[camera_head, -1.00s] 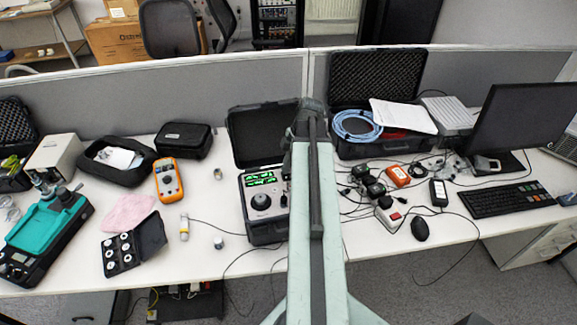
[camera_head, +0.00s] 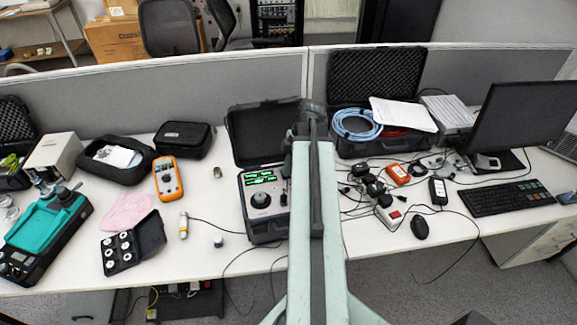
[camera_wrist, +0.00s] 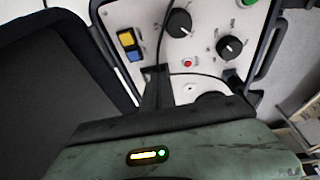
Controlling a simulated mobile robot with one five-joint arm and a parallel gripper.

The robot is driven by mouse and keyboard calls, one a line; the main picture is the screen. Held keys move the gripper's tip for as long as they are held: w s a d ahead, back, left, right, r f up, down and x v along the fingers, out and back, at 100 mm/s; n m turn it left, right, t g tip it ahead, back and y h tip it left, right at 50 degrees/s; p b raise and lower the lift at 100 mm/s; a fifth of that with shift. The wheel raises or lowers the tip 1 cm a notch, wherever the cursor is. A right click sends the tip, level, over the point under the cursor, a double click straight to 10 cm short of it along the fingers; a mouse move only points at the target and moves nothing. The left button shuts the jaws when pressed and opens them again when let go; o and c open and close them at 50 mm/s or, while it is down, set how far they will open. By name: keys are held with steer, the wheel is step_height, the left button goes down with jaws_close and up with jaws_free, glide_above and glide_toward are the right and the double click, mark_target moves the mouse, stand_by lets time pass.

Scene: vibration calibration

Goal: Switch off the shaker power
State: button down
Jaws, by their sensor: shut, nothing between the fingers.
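The shaker (camera_head: 268,227) is a black case with its lid open toward the back, standing mid-table in the head view. Its light panel has a lit green display and a dark round knob-like part. The wrist view shows a light panel (camera_wrist: 200,52) with a yellow-and-blue switch (camera_wrist: 130,44), two black knobs, a small red button (camera_wrist: 187,63) and part of a green one. My gripper (camera_wrist: 157,74) is shut and empty, its fingertips over the panel, below and right of the yellow-and-blue switch. I cannot tell whether they touch it. My arm hides the shaker's right side in the head view.
A thin black cable crosses the panel near my fingertips. The open lid (camera_head: 262,135) stands behind the shaker. An orange multimeter (camera_head: 167,179) and a case of round weights (camera_head: 133,243) lie left. Plugs and cables crowd the table right of my arm.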

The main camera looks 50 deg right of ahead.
steer(key=shift+r, duration=0.1)
steer(key=shift+r+p, duration=0.35)
steer(key=shift+p, duration=0.1)
steer(key=r+p, duration=0.4)
steer(key=shift+s+a+r, duration=0.15)
steer(key=shift+a+r, duration=0.05)
steer(key=shift+a, duration=0.05)
steer(key=p+v, duration=0.8)
steer(key=shift+s+d+r+p, duration=0.2)
steer(key=shift+d+r+p, duration=0.05)
steer(key=shift+d+p, duration=0.05)
steer(key=w+a+f+m+g+b, duration=0.1)
steer(key=w+a+f+m+b, duration=0.15)
steer(key=w+a, duration=0.4)
steer(key=w+a+f+m+g+b, duration=0.1)
steer(key=w+a+f+m+b, duration=0.2)
steer(key=a, duration=0.7)
steer(key=w+a+f+m+h+b, duration=0.1)
steer(key=w+a+f+m, duration=0.1)
steer(key=a, duration=1)
steer(key=w+a+f+m+h+b, duration=0.1)
steer(key=w+a+f+m+b, duration=0.1)
steer(key=a, duration=0.9)
steer(key=shift+w+a+m, duration=0.3)
steer(key=shift+a+m, duration=0.1)
steer(key=shift+m, duration=0.35)
